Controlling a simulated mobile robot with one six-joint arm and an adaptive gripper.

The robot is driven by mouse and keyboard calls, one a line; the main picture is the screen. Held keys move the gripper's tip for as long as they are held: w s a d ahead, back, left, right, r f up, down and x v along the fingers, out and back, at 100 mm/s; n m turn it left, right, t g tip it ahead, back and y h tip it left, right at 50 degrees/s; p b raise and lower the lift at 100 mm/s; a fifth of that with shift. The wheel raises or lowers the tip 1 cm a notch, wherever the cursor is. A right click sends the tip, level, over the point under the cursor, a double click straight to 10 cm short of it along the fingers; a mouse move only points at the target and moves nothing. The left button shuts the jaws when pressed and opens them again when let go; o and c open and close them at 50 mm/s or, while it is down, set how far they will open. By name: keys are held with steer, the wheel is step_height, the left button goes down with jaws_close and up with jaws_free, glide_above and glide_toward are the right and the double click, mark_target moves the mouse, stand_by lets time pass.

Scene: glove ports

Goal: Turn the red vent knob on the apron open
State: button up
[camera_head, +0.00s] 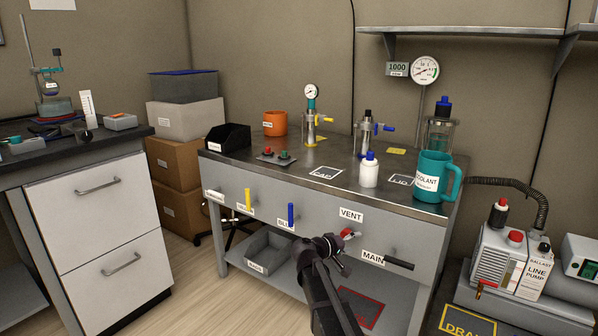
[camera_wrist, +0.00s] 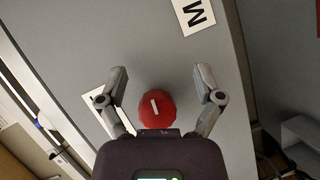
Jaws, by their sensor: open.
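The red vent knob (camera_head: 347,233) is on the grey apron (camera_head: 325,212) of the bench, below the VENT label (camera_head: 351,215). In the wrist view the knob (camera_wrist: 156,108) is a round red cap with a white line mark, which runs slightly tilted from the picture's vertical. My gripper (camera_head: 335,240) is in front of the apron at the knob. In the wrist view its two fingers (camera_wrist: 160,85) stand apart on the left and right of the knob, with visible gaps on both sides. Part of the knob is hidden behind my gripper in the head view.
On the same apron are a yellow handle (camera_head: 248,199), a blue handle (camera_head: 291,214) and a black MAIN handle (camera_head: 398,263). A teal coolant jug (camera_head: 431,179) stands near the bench's front right edge. A grey bin (camera_head: 268,254) sits on the lower shelf.

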steer(key=s+d+f+m+g+y+p, duration=0.1)
steer(key=s+d+f+g+y+p, duration=0.2)
steer(key=s, duration=0.5)
steer(key=s+a+m+g+y+p, duration=0.1)
steer(key=s+a+g+y+p, duration=0.25)
steer(key=s, duration=0.55)
steer(key=s+a+g+y+p, duration=0.15)
steer(key=s+y+p, duration=0.25)
steer(key=s+y, duration=0.45)
step_height(320, 180, up, 36)
steer(key=s+h+p, duration=0.1)
steer(key=p, duration=3.5)
steer(key=shift+h, duration=0.3)
steer(key=shift+s+a, duration=0.1)
